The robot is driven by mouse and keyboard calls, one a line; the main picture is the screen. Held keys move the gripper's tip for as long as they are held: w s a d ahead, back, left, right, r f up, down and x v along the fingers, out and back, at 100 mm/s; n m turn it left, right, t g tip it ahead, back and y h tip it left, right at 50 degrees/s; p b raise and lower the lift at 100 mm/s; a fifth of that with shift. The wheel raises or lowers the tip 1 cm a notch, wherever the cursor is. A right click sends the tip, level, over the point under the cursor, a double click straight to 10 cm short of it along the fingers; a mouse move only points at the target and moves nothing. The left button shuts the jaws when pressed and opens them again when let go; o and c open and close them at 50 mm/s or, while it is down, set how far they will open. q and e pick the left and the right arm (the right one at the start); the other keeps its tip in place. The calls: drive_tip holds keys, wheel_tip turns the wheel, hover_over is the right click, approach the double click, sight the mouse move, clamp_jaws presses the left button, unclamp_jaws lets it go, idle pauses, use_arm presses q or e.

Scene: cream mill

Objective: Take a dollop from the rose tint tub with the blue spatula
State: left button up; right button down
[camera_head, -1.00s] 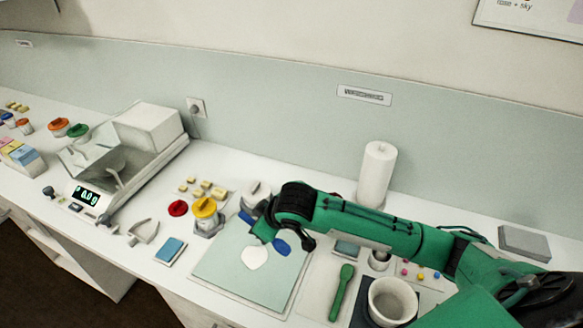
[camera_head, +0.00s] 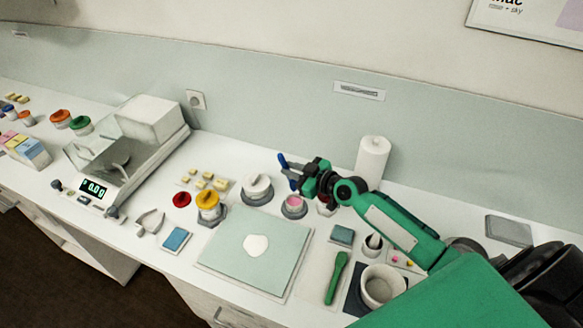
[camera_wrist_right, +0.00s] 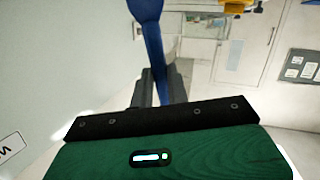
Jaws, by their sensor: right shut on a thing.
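The blue spatula (camera_head: 282,161) is held by my right gripper (camera_head: 291,175), which is shut on it. The spatula stands steeply, its blue upper end above the jaws, over the counter near the tubs. In the right wrist view the blue spatula (camera_wrist_right: 153,45) rises from between the fingers (camera_wrist_right: 158,88). The rose tint tub (camera_head: 294,208), open with pink content, stands just below and in front of the right gripper. Whether the spatula's lower end touches anything cannot be made out. My left gripper is not in view.
A pale green mat (camera_head: 225,260) bears a white patch (camera_head: 256,245). A paper roll (camera_head: 373,160), green spatula (camera_head: 336,278) and white bowl (camera_head: 383,286) are at right.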

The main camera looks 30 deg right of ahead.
sight(292, 188)
wheel_tip(292, 188, down, 8)
drive_tip(key=b, duration=0.7)
drive_tip(key=shift+f+b, duration=0.15)
drive_tip(key=shift+b, duration=0.2)
wheel_tip(292, 188, up, 7)
drive_tip(key=p, duration=0.5)
idle(0.7)
